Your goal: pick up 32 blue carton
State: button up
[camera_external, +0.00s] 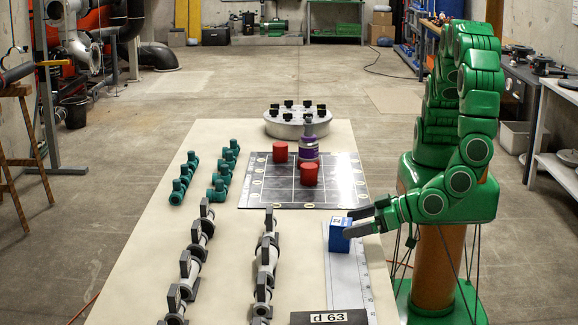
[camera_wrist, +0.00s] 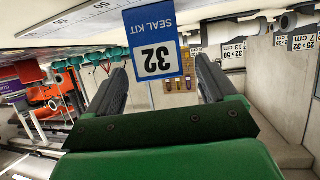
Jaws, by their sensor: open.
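The blue carton (camera_external: 338,240) stands on a white ruled strip (camera_external: 345,275) at the table's right side. In the wrist view, which looks upside down, the carton (camera_wrist: 154,58) shows a white label reading 32 and SEAL KIT. My gripper (camera_external: 352,222) reaches in from the right at the carton's height, with its fingertips close to the carton. In the wrist view my gripper (camera_wrist: 163,75) has its fingers spread wide, one on each side of the carton's label. I cannot tell whether either finger touches the carton.
A dark gridded board (camera_external: 258,188) behind the carton holds red cylinders (camera_external: 309,173) and a purple-and-grey part (camera_external: 307,146). A round flange (camera_external: 297,124) stands farther back. Green valves (camera_external: 183,180) and grey pipe pieces (camera_external: 200,240) line the left.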

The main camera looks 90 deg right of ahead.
aim_at(334, 230)
jog(key=shift+x, duration=3.05)
jog(key=shift+s+f, duration=0.1)
jog(key=shift+f, duration=0.05)
jog(key=shift+c, duration=0.3)
jog(key=c, duration=1)
